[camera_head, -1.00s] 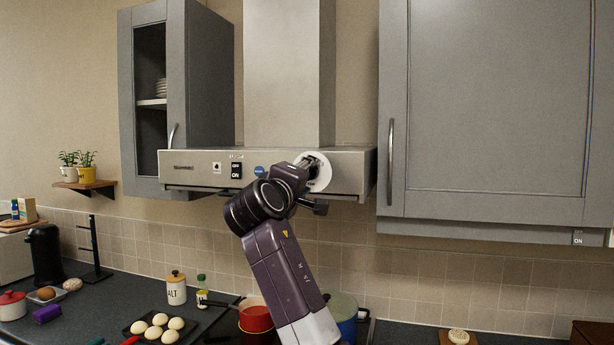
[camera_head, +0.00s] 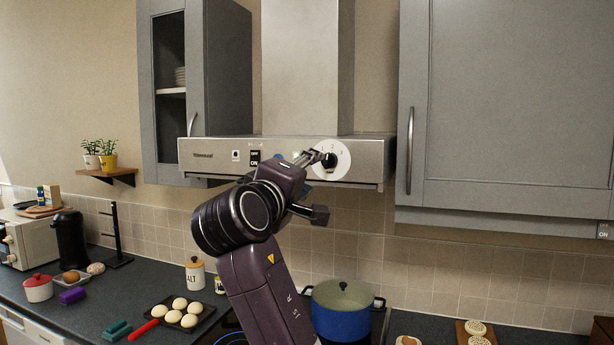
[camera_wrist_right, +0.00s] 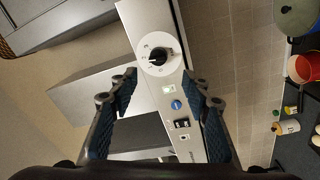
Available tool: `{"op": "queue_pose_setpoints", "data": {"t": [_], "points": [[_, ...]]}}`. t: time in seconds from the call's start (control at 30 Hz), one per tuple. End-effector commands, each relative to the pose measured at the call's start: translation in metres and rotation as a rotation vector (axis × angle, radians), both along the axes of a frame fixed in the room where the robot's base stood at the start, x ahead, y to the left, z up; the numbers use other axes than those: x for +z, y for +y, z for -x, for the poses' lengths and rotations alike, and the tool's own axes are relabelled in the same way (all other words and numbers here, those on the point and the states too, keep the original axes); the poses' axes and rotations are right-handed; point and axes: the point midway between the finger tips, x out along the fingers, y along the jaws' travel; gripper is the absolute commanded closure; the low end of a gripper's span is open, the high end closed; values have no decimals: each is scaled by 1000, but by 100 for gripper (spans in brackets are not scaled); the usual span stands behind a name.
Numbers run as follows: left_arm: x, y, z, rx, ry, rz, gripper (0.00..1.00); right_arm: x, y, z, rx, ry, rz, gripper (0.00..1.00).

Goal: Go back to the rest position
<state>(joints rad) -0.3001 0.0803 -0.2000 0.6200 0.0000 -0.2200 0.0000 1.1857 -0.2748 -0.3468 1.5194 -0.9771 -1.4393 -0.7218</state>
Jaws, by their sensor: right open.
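My right gripper (camera_head: 308,160) is in front of the range hood's panel (camera_head: 215,156), just left of the round white dial (camera_head: 328,160). In the right wrist view its two fingers (camera_wrist_right: 162,90) are spread with nothing between them but the view of the panel. The dial with its black knob (camera_wrist_right: 158,57) shows beyond the fingertips there, and the gripper appears clear of it. Part of the panel is hidden behind my right arm in the head view. My left gripper is not in view.
Grey cabinets hang on the left (camera_head: 222,80) and right (camera_head: 520,110) of the hood. A plant shelf (camera_head: 108,174) is at far left.

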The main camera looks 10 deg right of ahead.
Motion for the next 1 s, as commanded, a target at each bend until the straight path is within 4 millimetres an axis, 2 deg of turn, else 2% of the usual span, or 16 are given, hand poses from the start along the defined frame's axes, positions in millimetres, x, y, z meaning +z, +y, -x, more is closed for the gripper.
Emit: {"op": "queue_pose_setpoints", "data": {"t": [0.13,0.43,0.5,0.57,0.67,0.77,0.8,0.87,1.0], "points": [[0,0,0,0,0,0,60,-2,4,7,0,2,0,56],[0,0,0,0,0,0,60,-2,5,8,0,2,-1,56],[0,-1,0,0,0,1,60,-8,4,7,3,9,-8,56],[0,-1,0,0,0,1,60,-23,1,3,9,24,-26,56],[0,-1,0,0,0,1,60,-70,-6,-5,31,71,-86,56],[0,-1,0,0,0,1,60,-138,-16,-9,59,137,-178,56],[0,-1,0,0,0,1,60,-168,-20,-9,67,166,-219,56],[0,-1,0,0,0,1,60,-210,-25,-5,80,206,-281,56],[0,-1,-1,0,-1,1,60,-304,-36,15,95,296,-420,56]]}}
